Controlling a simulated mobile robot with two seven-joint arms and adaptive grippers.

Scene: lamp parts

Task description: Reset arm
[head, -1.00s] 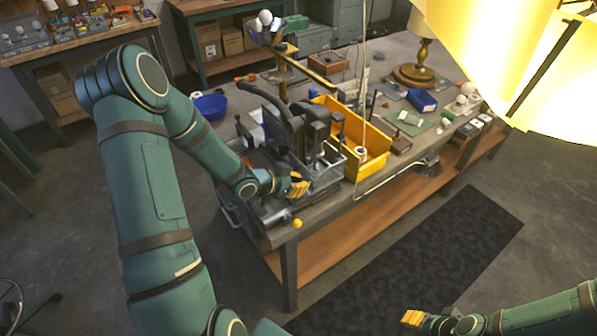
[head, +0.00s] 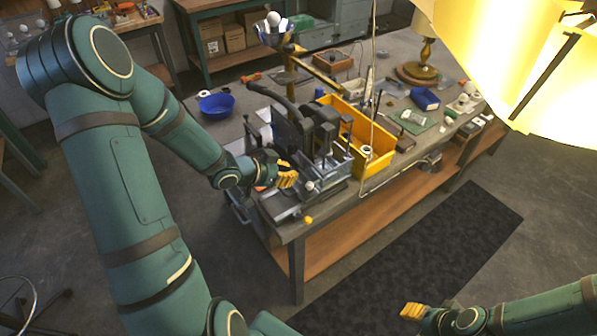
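My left gripper (head: 285,177), with yellow fingertips, is at the near left end of the workbench (head: 296,232), beside a dark machine and a clear bin. I cannot tell whether its fingers are apart, and I see nothing clearly held in it. My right gripper (head: 412,311), also yellow-tipped, is low at the bottom right, over the floor and away from the bench. Its finger gap is too small to make out. My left arm (head: 141,180) is bent, with its elbow high at the upper left.
A dark press-like machine (head: 322,128), a yellow bin (head: 381,150) and a blue bowl (head: 217,105) stand on the bench. A brass lamp (head: 427,58) stands at the back. A large glowing shade (head: 480,45) fills the upper right. A dark mat (head: 420,250) lies on open floor.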

